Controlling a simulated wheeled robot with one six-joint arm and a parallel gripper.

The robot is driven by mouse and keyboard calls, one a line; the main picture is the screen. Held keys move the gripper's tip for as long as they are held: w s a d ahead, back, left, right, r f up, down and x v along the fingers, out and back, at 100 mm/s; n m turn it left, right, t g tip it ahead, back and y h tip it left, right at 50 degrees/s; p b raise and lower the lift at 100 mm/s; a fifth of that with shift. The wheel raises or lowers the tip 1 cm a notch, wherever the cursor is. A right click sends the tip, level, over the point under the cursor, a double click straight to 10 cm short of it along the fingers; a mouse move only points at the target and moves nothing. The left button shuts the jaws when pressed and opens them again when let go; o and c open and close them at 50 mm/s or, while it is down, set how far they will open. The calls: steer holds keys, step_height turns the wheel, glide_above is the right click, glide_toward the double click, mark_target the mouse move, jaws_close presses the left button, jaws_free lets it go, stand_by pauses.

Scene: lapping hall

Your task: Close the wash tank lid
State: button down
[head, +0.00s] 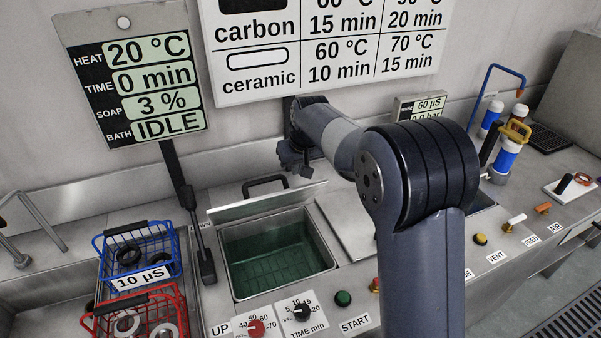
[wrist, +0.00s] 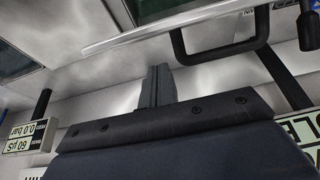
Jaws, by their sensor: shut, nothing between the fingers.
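The wash tank (head: 275,255) holds green liquid and is uncovered in the head view. Its metal lid (head: 262,204) stands raised along the tank's back edge. The lid's black handle (head: 265,183) shows behind the lid's top edge. My gripper (head: 297,167) is behind the lid, just right of the handle, apart from it as far as I can see. In the wrist view the shut, empty fingers (wrist: 157,84) point toward the lid edge (wrist: 165,32), with the handle (wrist: 215,50) to their upper right. My arm hides part of the bench right of the tank.
A display panel (head: 132,80) reading IDLE hangs at the left on a dark post. A blue basket (head: 103,262) and a red basket (head: 92,323) stand left of the tank. Knobs and a green START button (head: 343,298) line the front. Blue-and-white bottles (head: 507,155) stand at right.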

steer(key=shift+s+d+f, duration=0.15)
steer(key=shift+s+d, duration=0.1)
steer(key=shift+s, duration=0.3)
steer(key=shift+s+d+f, duration=0.25)
steer(key=shift+s+f, duration=0.2)
steer(key=shift+f, duration=0.05)
steer(key=shift+f, duration=0.1)
